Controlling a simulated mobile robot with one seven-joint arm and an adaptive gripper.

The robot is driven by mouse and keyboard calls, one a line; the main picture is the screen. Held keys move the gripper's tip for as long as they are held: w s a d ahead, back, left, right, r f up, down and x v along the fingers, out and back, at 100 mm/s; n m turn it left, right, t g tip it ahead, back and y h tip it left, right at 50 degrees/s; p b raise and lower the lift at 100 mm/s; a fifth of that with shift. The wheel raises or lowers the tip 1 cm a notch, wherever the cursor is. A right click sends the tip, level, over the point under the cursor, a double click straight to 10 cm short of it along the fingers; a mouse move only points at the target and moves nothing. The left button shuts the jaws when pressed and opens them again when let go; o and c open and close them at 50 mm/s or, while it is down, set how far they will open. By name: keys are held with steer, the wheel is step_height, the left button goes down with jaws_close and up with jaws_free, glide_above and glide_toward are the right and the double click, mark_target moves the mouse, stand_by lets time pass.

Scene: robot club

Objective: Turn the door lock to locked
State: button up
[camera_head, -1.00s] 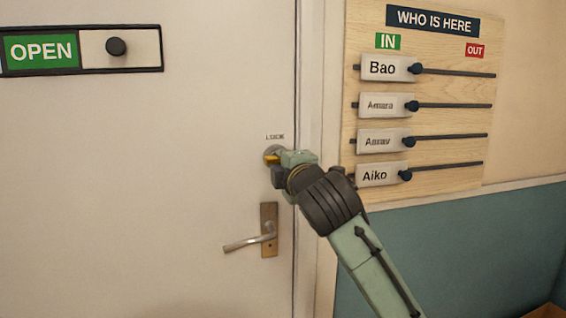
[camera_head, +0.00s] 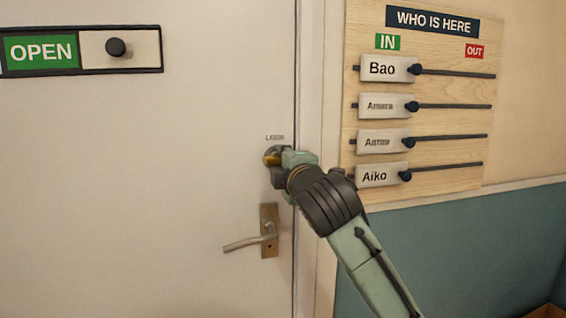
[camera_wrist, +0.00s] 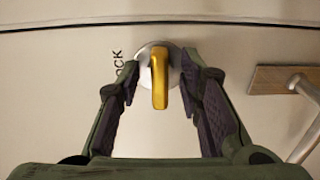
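The lock's gold thumb-turn (camera_wrist: 159,80) sits on a round silver plate (camera_wrist: 146,54) on the white door (camera_head: 190,120). In the wrist view, which is turned sideways against the head view, it points up and down, so it lies about level on the door. My gripper (camera_wrist: 160,72) is open, with one dark fingertip on each side of the thumb-turn. A gap shows on both sides, and I see no grip on it. In the head view my gripper (camera_head: 279,166) partly covers the gold thumb-turn (camera_head: 271,158). Lettering by the lock is partly hidden in the wrist view.
A lever handle (camera_head: 248,243) on a brass plate is below the lock, and also at the right of the wrist view (camera_wrist: 306,90). An OPEN sign slider (camera_head: 115,47) is at upper left. The name board (camera_head: 455,145) hangs right of the door frame (camera_head: 318,120).

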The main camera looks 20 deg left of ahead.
steer(key=shift+s, duration=0.1)
steer(key=v, duration=1.2)
